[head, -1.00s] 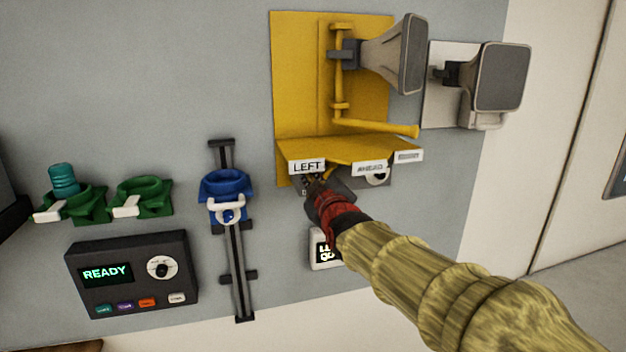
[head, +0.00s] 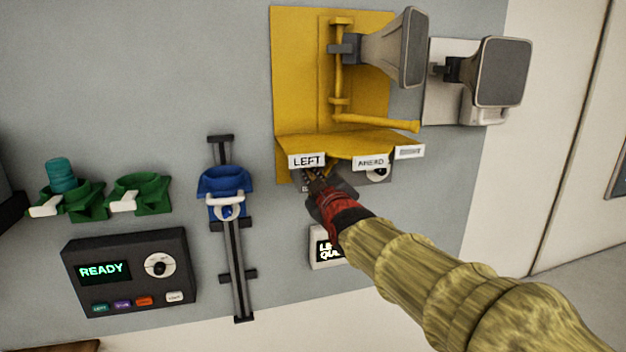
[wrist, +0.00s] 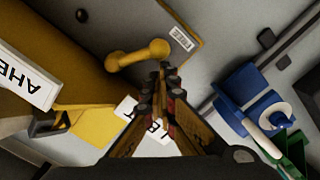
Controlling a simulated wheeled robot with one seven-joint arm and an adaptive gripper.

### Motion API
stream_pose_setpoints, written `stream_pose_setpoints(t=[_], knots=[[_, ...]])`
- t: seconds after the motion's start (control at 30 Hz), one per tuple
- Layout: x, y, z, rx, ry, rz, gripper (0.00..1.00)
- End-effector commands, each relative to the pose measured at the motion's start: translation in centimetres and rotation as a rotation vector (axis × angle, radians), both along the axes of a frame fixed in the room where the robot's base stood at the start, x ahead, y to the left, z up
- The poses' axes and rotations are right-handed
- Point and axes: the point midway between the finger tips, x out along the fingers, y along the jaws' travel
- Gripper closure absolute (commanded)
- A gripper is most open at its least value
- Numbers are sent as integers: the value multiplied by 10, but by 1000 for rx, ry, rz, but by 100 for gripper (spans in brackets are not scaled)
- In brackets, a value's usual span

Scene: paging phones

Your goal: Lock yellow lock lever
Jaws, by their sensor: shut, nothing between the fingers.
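The yellow lock lever (wrist: 138,55), a short bar with rounded ends, shows in the wrist view below the yellow shelf (head: 335,146). In the head view my gripper and the shelf mostly hide it. My gripper (wrist: 164,70) is shut and empty, its fingertips close to the lever's rounded end in the wrist picture. I cannot tell whether they touch. In the head view my gripper (head: 314,180) is under the LEFT label (head: 307,161), against the lower part of the yellow backplate (head: 300,70).
A speaker horn (head: 395,50) and a yellow handle bar (head: 375,122) sit above the shelf. A blue holder (head: 225,183) on a dark rail is left of my gripper. A small display box (head: 325,250) is just below it. The READY panel (head: 130,272) is lower left.

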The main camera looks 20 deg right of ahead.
Motion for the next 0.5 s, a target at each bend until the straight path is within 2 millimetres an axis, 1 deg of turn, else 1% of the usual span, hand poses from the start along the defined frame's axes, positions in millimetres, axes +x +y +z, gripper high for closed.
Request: stream_pose_setpoints(t=[0.03,0.23,0.5], knots=[[0,-1,-4,0,0,0,100],[0,-5,-13,-15,1,-1,100],[0,-15,-27,-264,0,-2,100]])
